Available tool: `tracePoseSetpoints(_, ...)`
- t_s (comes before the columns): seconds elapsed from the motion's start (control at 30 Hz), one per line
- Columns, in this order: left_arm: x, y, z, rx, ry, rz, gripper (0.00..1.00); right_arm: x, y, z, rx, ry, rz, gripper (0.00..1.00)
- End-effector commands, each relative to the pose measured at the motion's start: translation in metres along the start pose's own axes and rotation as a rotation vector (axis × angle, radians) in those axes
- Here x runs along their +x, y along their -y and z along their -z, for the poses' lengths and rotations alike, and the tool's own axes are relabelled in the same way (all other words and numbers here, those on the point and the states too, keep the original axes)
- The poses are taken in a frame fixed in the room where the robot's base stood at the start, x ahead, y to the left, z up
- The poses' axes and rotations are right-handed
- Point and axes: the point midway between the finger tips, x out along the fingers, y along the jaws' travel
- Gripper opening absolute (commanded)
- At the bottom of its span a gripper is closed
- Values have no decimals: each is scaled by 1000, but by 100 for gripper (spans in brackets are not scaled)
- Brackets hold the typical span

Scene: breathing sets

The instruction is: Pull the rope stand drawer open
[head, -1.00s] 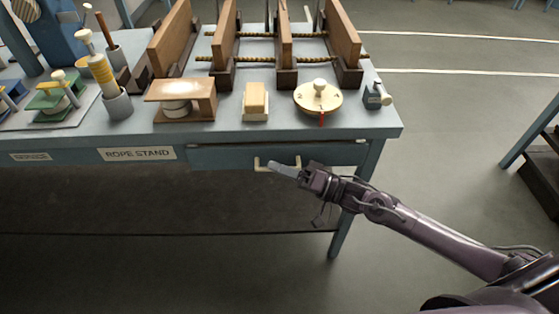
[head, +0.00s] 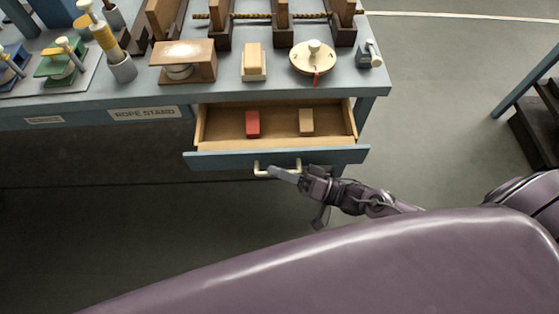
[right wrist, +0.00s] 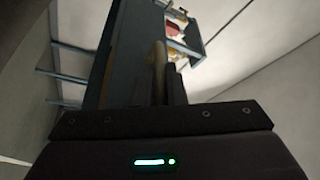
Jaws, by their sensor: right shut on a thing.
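The rope stand drawer (head: 225,158) stands pulled out from under the blue table, its wooden inside showing. A red block (head: 253,123) and a tan block (head: 306,121) lie in it. Its pale bar handle (head: 259,169) is on the front. My right gripper (head: 284,174) is shut on the handle, in front of the drawer. In the right wrist view the handle (right wrist: 158,72) runs up from the gripper, and the blue drawer front (right wrist: 118,70) is beside it. My left gripper is not in view.
The blue table (head: 225,93) carries a wooden block stand (head: 185,60), a cream block (head: 253,62), a round dial (head: 314,58) and a small clamp-like piece (head: 369,54). A label reading ROPE STAND (head: 144,113) is on the table's front. Dark steps (head: 540,115) stand at the right.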

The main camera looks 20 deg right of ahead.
Motion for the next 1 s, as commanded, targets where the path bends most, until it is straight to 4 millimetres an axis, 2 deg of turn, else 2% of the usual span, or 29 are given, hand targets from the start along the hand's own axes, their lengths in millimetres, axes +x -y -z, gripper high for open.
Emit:
tracePoseSetpoints(0.27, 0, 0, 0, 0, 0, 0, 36, 0, 0, 0, -1, 0, 0, 0)
tracePoseSetpoints(0.3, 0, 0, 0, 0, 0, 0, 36, 0, 0, 0, -1, 0, 0, 15)
tracePoseSetpoints(0.43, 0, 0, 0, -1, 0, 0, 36, 0, 0, 0, -1, 0, 0, 32)
tracePoseSetpoints(0.77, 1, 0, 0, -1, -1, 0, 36, -3, -1, 0, 0, 0, -1, 33)
tracePoseSetpoints(0.87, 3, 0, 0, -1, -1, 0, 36, -14, -2, -1, 0, 1, -3, 33)
tracePoseSetpoints(1.0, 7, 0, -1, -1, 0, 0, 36, -39, -2, -2, 2, 2, -5, 33)
